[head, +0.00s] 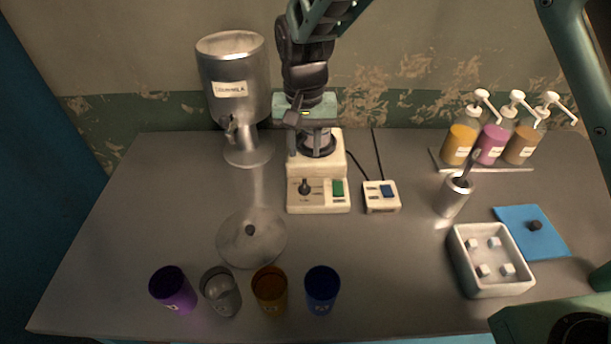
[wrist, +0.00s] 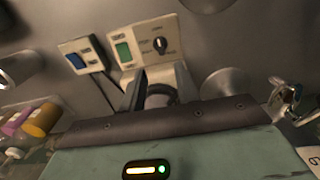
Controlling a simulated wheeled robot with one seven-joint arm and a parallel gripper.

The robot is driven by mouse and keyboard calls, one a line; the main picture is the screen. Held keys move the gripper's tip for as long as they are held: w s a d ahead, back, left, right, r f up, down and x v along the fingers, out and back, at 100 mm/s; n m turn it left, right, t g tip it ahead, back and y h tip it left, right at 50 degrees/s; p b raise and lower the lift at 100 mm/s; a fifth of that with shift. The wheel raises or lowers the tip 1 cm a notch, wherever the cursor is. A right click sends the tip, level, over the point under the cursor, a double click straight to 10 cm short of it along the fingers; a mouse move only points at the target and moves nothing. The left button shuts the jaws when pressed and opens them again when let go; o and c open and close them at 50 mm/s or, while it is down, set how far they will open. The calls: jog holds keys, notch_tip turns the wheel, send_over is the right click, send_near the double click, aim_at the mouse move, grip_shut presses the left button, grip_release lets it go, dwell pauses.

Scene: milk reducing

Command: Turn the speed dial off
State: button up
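The speed dial (head: 304,187) is a small black knob on the sloped front panel of a cream machine (head: 320,165), left of a green switch (head: 338,188). In the wrist view the dial (wrist: 160,45) shows a pale pointer mark, with labels around it too small to read. My gripper (head: 306,122) is above and behind the panel, over the machine's upper part, apart from the dial. In the wrist view a dark finger (wrist: 134,91) stands beside the machine's black ring (wrist: 160,94). The finger opening is not clear.
A small box with a blue switch (head: 387,191) stands right of the machine. A steel dispenser (head: 235,85) is at the back left, with a round glass lid (head: 263,240) in front. Several cups line the front edge. Pump bottles (head: 490,145) and a white tray (head: 464,268) are at right.

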aim_at(305, 183)
notch_tip(305, 183, down, 10)
jog(key=shift+f+p, duration=0.1)
jog(key=shift+p, duration=0.5)
grip_shut()
